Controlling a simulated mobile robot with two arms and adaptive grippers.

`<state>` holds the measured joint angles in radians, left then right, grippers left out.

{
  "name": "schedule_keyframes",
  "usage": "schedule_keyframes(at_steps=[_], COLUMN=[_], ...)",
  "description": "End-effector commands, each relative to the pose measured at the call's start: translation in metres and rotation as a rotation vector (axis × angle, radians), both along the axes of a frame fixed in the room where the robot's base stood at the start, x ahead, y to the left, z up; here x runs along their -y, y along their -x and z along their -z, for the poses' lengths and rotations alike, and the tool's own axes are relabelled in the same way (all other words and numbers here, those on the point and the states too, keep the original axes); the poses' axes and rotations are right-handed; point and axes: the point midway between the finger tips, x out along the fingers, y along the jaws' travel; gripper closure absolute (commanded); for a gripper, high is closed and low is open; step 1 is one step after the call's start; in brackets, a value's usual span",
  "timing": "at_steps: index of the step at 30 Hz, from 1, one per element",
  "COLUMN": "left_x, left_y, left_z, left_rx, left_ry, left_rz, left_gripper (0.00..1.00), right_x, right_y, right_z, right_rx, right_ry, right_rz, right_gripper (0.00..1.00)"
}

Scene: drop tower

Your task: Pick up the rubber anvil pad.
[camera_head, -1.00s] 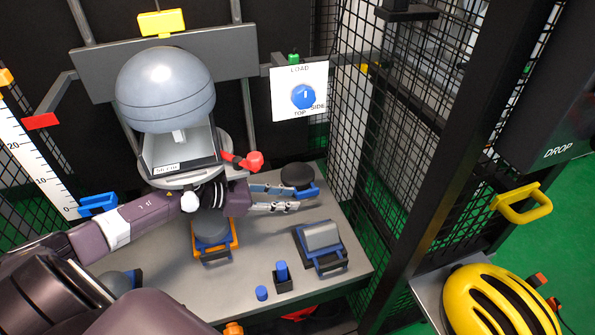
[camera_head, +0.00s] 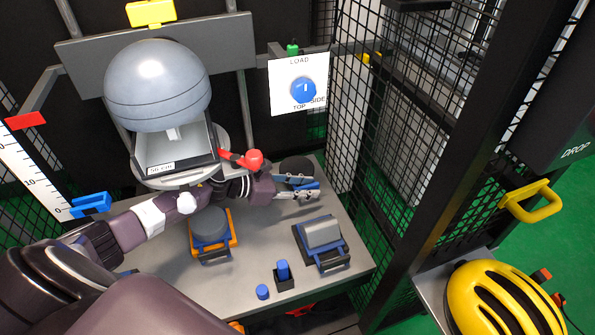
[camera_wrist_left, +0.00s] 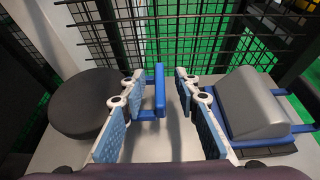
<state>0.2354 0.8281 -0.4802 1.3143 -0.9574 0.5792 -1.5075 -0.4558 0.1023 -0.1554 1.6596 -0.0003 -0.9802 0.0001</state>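The rubber anvil pad (camera_head: 297,166) looks like a flat black round disc near the back right of the table. Its blue handle (camera_head: 307,186) sticks out at the front. The disc (camera_wrist_left: 85,101) is at the left of the left wrist view, and the handle (camera_wrist_left: 159,91) stands upright near the middle. My left gripper (camera_head: 315,187) is open, its two fingers on either side of the handle. In the left wrist view the gripper (camera_wrist_left: 160,76) has a clear gap on the handle's right, while the left finger is close to it; contact is unclear. My right gripper is not in view.
A grey round anvil in an orange holder (camera_head: 209,230) and blue pegs (camera_head: 283,270) are nearer. The grey headform (camera_head: 157,85) and red lever (camera_head: 250,160) hang above. Black mesh (camera_head: 365,110) bounds the right.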

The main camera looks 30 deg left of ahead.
Motion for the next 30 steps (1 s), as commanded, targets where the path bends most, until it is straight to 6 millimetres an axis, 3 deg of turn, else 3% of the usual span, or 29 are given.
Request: schedule_keyframes(at_steps=[7, 15, 30], left_x=[0.0005, 0.0003, -0.0001], left_y=[-0.0007, -0.0006, -0.0015], left_z=[0.0012, 0.0010, -0.0016], left_rx=[-0.001, -0.001, 0.002], left_ry=[-0.001, -0.002, -0.001], left_rz=[0.000, -0.001, -0.001], left_gripper=[0.72, 1.00, 1.00], right_x=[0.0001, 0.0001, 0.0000], right_y=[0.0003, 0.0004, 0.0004], right_z=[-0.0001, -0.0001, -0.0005], right_rx=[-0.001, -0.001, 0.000], right_ry=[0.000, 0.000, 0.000], right_rz=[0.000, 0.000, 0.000], right_gripper=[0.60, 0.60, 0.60])
